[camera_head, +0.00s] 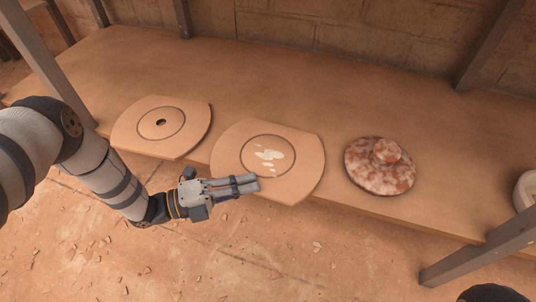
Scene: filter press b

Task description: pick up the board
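Two flat tan boards lie on a long wooden shelf. The left board (190,118) has a ringed circle with a dark hole in its middle. The middle board (296,172) has a ringed circle with white patches, and its near edge reaches the shelf's front edge. My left gripper (258,183) is at the near left edge of the middle board, its fingers pointing right and overlapping the board in the picture. The fingers look close together; I cannot tell whether they touch or hold the board. My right gripper is out of view.
A mottled red-and-white round lid with a knob (382,178) sits right of the middle board. A pale bowl-like thing (526,190) is cut off at the right edge. The shelf (290,75) is clear behind the boards.

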